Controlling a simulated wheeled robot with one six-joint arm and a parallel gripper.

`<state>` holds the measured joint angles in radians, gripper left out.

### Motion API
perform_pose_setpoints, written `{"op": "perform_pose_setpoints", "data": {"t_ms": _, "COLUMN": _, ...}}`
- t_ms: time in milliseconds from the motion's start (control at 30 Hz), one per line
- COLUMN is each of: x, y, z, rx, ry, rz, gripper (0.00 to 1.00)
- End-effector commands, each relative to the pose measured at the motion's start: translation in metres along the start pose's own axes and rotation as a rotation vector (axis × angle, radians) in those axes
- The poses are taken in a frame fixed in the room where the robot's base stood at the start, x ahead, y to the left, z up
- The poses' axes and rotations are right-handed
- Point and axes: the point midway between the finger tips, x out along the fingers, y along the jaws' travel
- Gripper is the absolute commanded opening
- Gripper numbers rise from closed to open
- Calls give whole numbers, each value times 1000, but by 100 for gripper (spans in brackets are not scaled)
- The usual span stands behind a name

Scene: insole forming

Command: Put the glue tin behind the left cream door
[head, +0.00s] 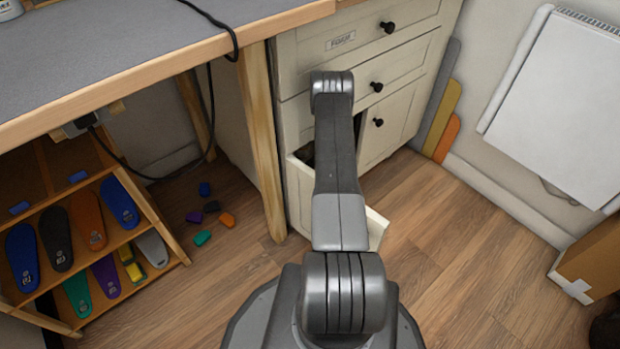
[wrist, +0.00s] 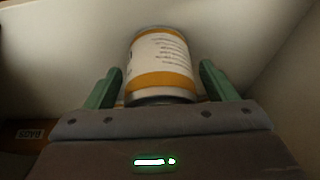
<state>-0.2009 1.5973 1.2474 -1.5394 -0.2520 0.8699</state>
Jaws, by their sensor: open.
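The glue tin (wrist: 162,62), with a white label and orange bands, is in the wrist view. It stands between the green fingers of my gripper (wrist: 160,85), which is open, with a gap on each side. Pale walls close around the tin, like the inside of a cupboard. In the head view the left cream door (head: 300,195) of the cabinet stands open, swung out toward me. My arm reaches over it into the dark opening and hides my gripper and the tin there.
The right cream door (head: 385,125) is shut, below cream drawers (head: 345,40). A workbench (head: 130,60) is at the left, above a rack of coloured insoles (head: 88,222). Small coloured pieces (head: 203,238) lie on the floor. A cardboard box (head: 592,262) is at the right. The middle floor is clear.

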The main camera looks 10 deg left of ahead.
Motion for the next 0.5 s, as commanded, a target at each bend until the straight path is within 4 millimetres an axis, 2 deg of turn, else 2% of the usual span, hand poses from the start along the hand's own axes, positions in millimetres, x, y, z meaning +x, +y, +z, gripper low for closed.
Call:
{"op": "perform_pose_setpoints", "data": {"t_ms": 133, "x": -14, "y": 1, "z": -3, "rx": 2, "ry": 1, "rz": 1, "gripper": 78}}
{"op": "perform_pose_setpoints", "data": {"t_ms": 400, "x": -60, "y": 1, "z": -3, "rx": 2, "ry": 1, "rz": 1, "gripper": 78}}
{"op": "perform_pose_setpoints", "data": {"t_ms": 500, "x": -71, "y": 1, "z": -2, "rx": 2, "ry": 0, "rz": 1, "gripper": 78}}
